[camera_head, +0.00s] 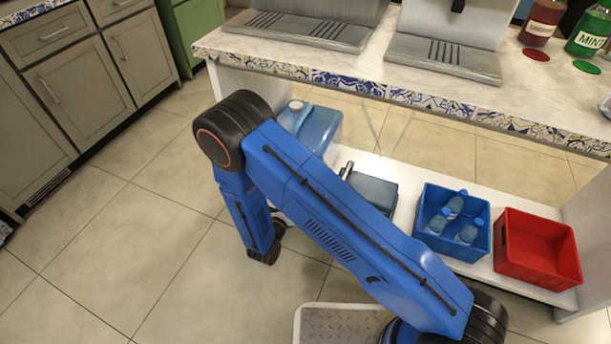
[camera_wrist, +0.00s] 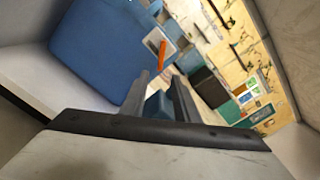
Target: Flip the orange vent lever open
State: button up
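The orange lever (camera_wrist: 162,49) shows in the wrist view as a short bar on a pale patch beside a large blue body (camera_wrist: 98,50). My gripper (camera_wrist: 162,76) has its two dark fingers apart, with the lever beyond their tips and a visible gap to it. A small blue piece (camera_wrist: 157,104) shows between the fingers; I cannot tell what it belongs to or whether they touch it. In the head view, a translucent blue container (camera_head: 318,127) stands on the low shelf, partly behind my arm. The lever and my gripper cannot be made out there.
The tiled floor (camera_head: 150,240) at left is clear.

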jog(key=x, duration=0.8)
jog(key=shift+w, duration=0.3)
jog(key=shift+d, duration=0.15)
grip_shut()
